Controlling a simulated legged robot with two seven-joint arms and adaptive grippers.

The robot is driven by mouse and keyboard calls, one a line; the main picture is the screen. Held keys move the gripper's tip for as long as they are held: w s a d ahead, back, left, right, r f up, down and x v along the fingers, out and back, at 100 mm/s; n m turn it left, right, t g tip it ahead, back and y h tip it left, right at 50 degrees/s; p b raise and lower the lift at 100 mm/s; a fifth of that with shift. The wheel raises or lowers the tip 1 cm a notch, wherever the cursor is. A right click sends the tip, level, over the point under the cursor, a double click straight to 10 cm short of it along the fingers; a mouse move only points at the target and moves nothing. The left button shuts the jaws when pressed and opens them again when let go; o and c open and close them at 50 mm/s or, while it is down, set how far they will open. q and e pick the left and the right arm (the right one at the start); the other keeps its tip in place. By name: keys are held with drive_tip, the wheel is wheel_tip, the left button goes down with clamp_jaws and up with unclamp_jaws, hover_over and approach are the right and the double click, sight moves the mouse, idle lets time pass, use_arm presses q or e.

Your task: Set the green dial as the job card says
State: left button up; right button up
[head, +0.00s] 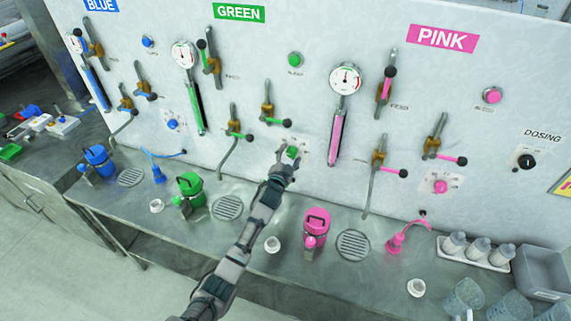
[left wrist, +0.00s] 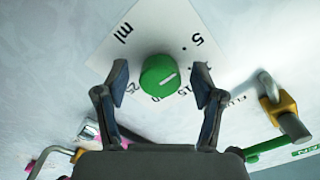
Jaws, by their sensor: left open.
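The green dial (head: 292,152) is on the wall panel under the GREEN sign. It also shows in the left wrist view (left wrist: 158,75), on a white scale plate (left wrist: 150,30) marked ml, 5, 15, 20 and 25. A job card is not readable. My right gripper is out of view.
Green-handled valves (head: 268,115) and a green lever sit on the panel above left of the dial. The pink gauge (head: 345,78) and its tube are to the right. A green canister (head: 191,187) and a pink canister (head: 316,226) stand on the counter below.

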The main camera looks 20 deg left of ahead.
use_arm(q)
drive_tip(key=s, duration=1.1)
drive_tip(key=shift+s+a+f, duration=0.15)
drive_tip(key=shift+s+a, duration=0.05)
drive_tip(key=shift+a, duration=0.1)
drive_tip(key=shift+d, duration=0.1)
